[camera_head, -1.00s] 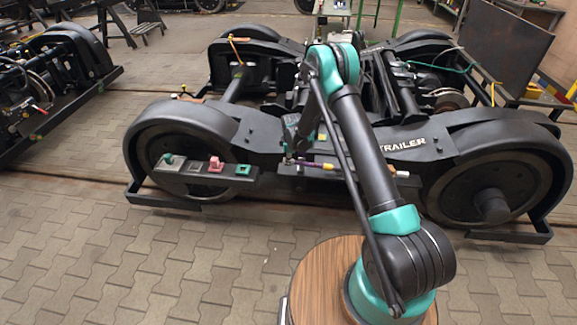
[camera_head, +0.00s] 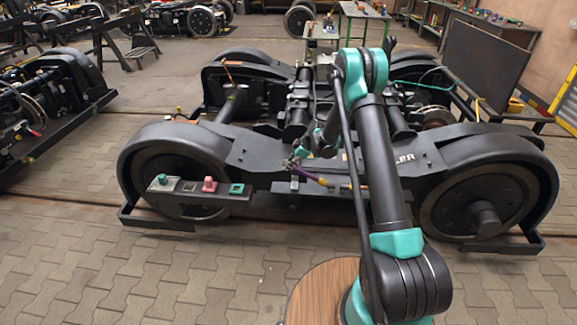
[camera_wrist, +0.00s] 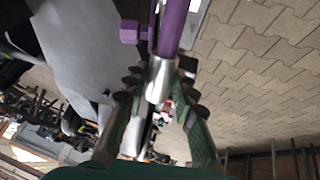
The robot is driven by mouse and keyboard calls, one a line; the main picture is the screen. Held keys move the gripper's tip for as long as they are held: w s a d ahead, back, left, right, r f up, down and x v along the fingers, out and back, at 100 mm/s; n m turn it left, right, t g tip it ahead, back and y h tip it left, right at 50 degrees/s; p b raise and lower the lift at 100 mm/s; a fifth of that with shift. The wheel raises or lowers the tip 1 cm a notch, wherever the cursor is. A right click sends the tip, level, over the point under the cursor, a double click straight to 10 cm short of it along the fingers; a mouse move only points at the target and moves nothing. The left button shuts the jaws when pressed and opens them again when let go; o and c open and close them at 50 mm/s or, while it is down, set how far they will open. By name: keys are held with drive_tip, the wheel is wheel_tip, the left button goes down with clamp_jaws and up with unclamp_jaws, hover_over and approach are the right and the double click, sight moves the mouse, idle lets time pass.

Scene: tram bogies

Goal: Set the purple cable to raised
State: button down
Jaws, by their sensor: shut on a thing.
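The purple cable (camera_head: 308,175) is at the middle of the bogie's near side in the head view. It slopes from its raised left end down to the right, where a yellowish part joins it and my arm hides the rest. My gripper (camera_head: 291,164) is at its raised left end. In the wrist view my gripper's green fingers (camera_wrist: 160,84) are shut around the silver end of the purple cable (camera_wrist: 172,30). A small purple block sticks out from the cable's side there.
A dark ledge on the near side carries a green piece (camera_head: 162,180), a pink piece (camera_head: 210,184) and a green square socket (camera_head: 237,189). The trailer bogie's large wheels (camera_head: 478,208) stand at either side. The paved floor in front is clear at left.

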drive_tip(key=c, duration=1.2)
unclamp_jaws()
drive_tip(key=v, duration=1.2)
